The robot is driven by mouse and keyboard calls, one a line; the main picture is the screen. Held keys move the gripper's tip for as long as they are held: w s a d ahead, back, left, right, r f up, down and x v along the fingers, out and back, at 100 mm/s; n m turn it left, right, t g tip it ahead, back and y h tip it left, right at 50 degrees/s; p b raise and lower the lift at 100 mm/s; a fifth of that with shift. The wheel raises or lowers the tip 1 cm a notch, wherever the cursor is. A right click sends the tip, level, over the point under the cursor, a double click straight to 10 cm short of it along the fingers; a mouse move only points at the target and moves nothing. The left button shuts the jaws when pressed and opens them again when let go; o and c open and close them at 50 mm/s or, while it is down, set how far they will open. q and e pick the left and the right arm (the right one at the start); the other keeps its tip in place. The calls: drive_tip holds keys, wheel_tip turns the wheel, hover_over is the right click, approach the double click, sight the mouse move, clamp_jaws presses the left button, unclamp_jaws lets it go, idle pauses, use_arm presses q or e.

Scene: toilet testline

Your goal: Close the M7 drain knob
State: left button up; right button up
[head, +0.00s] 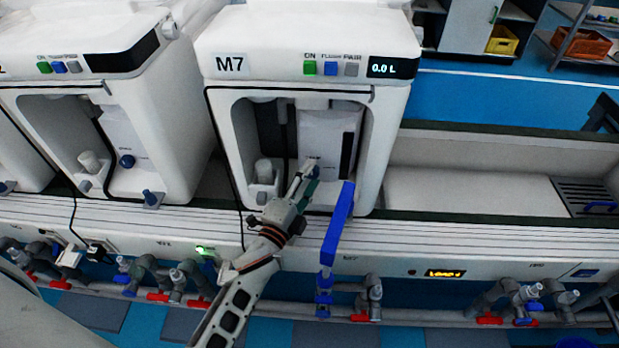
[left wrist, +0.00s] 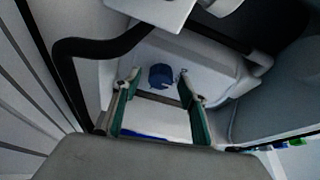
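The M7 unit (head: 230,95) is a white housing with an open recess in the middle of the head view. My left gripper (head: 308,168) reaches into this recess from below, in front of the light inner panel (head: 322,132). In the left wrist view a round dark blue knob (left wrist: 161,76) sits on a pale panel. The fingers of my left gripper (left wrist: 160,84) are open, one on each side of the knob in the picture, with no visible contact. In the head view the gripper largely hides the knob area. My right gripper is not in view.
A blue upright bar (head: 338,225) stands just right of my left arm, in front of the unit. A black hose (left wrist: 70,60) crosses the left wrist view. A similar unit (head: 100,110) stands left. Pipes with red and blue valves (head: 360,317) run below.

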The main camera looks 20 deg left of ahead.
use_arm(q)
drive_tip(key=s+a, duration=0.1)
drive_tip(key=s, duration=1.1)
drive_tip(key=shift+f, duration=0.4)
drive_tip(key=shift+a, duration=0.1)
